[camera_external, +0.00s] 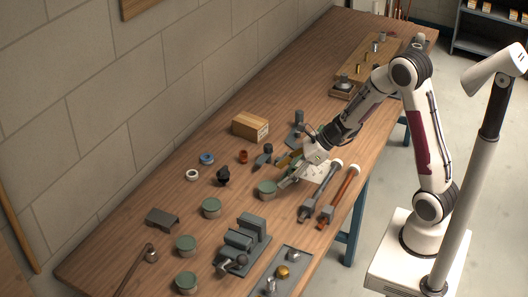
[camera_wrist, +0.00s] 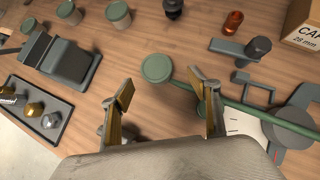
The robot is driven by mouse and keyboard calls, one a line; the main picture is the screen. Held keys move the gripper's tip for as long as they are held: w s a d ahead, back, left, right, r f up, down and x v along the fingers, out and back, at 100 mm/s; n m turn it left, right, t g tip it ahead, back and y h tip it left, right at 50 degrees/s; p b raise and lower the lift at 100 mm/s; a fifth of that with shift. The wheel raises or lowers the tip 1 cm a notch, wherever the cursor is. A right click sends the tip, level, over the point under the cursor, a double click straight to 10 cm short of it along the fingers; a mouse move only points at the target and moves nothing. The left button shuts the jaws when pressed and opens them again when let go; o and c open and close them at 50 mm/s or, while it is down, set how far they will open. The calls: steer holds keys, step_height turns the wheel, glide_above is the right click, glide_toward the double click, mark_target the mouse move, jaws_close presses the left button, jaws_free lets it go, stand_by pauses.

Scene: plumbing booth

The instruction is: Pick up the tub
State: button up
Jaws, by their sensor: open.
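Several squat grey tubs with green lids stand on the wooden bench. The nearest tub (camera_external: 267,188) to my gripper (camera_external: 287,179) is just left of the fingertips in the external view. In the wrist view its round green lid (camera_wrist: 157,68) lies just beyond the gap between the fingers of my gripper (camera_wrist: 162,84). The fingers are apart and nothing is between them. Other tubs (camera_external: 211,207) (camera_external: 186,245) (camera_external: 186,282) stand farther left and toward the front; tubs also show at the top of the wrist view (camera_wrist: 117,13) (camera_wrist: 69,13).
A grey vise (camera_external: 243,243) and a tray of fittings (camera_external: 285,272) are in front. Pipe tools (camera_external: 337,195) lie to the right. A thin green rod (camera_wrist: 235,106) runs past the right finger. A cardboard box (camera_external: 250,126) stands behind. Bare wood lies between the tubs.

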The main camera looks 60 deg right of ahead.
mark_target(267, 186)
steer(key=shift+w+f, duration=0.1)
stand_by(0.3)
steer(key=shift+x, duration=1.15)
steer(key=shift+a, duration=0.15)
steer(key=shift+w+a+f, duration=0.9)
steer(key=shift+a+f, duration=0.1)
steer(key=shift+f, duration=0.1)
steer(key=shift+x, duration=0.9)
steer(key=c, duration=1.2)
